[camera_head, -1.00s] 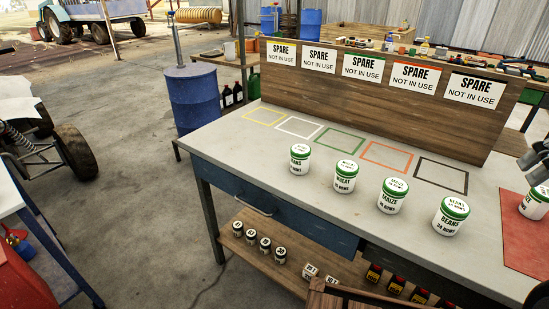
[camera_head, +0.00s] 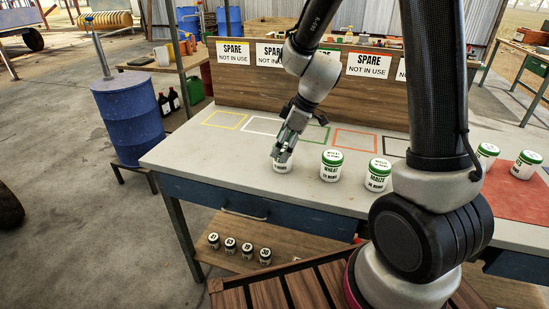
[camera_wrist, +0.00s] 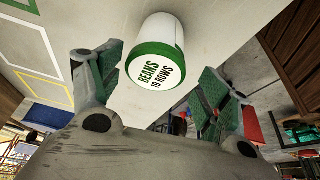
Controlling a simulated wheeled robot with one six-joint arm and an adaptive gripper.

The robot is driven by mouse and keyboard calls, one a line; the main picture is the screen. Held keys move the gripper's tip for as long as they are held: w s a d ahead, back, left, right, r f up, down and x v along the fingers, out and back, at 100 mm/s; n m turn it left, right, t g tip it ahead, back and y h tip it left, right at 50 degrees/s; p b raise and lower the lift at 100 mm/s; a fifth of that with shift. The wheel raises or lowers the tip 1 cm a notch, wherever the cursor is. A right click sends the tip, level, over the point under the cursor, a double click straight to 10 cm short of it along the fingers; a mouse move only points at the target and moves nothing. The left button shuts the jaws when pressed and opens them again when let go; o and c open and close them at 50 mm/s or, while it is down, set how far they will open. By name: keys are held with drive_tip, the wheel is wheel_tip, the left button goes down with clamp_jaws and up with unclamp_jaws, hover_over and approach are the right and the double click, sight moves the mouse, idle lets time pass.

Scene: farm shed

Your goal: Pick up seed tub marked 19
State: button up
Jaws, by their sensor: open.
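The seed tub marked 19 (camera_head: 282,169) is white with a green lid band and stands at the left end of the tub row on the bench. In the wrist view its lid (camera_wrist: 156,74) reads "BEANS 19 ROWS". My gripper (camera_head: 284,150) is right above this tub in the head view and hides much of its top. In the wrist view my gripper (camera_wrist: 160,62) is open, with one green-padded finger to each side of the tub's lid. I see a gap on the right side; contact on the left cannot be told.
A wheat tub (camera_head: 331,165) and a maize tub (camera_head: 378,176) stand to the right. More tubs stand further right near a red mat (camera_head: 513,187). Coloured outlines mark the bench (camera_head: 190,150) behind, before a board with "SPARE" signs (camera_head: 233,53). Small jars (camera_head: 230,246) stand on the lower shelf.

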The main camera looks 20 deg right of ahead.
sight(278, 157)
drive_tip(key=x, duration=0.5)
drive_tip(key=shift+w+d+f, duration=0.2)
drive_tip(key=shift+w+d, duration=0.05)
drive_tip(key=c, duration=1.2)
